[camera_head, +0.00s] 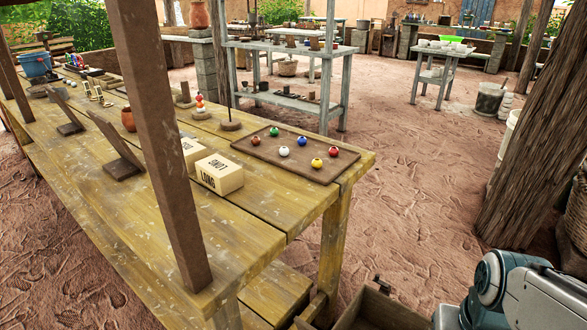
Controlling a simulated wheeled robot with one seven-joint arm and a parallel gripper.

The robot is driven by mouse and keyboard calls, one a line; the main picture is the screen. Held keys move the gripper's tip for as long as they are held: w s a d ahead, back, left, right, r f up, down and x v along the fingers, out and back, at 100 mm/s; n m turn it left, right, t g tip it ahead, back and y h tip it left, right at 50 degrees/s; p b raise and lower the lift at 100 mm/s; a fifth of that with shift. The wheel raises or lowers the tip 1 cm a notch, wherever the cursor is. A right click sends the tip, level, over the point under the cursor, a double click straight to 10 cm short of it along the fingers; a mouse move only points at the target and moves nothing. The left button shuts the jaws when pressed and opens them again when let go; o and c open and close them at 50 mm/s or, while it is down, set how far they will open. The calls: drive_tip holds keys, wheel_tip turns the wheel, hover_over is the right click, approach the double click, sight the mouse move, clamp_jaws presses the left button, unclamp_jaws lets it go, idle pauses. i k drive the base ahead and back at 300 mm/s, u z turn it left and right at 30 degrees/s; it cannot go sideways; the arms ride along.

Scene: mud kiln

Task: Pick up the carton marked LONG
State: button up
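A cream box-shaped carton (219,174) lies on the yellow wooden table, right of the dark post. Black lettering on its near end and top looks like LONG, though it is small and the top word appears upside down. A second cream carton (191,152) stands just behind it to the left. It is partly hidden by the post, and its lettering cannot be read. Part of my arm shows at the lower right, well away from the cartons; my gripper is not in view.
A brown tray (322,174) with several coloured balls lies right of the cartons. A wooden box (372,312) sits low beside the table. Sandy ground to the right is mostly open, before a thick trunk (530,165).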

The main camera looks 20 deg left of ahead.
sight(222, 176)
drive_tip(key=u, duration=0.5)
drive_tip(key=k, duration=0.6)
drive_tip(key=u, duration=0.75)
drive_tip(key=i, duration=0.25)
drive_tip(key=u, duration=0.15)
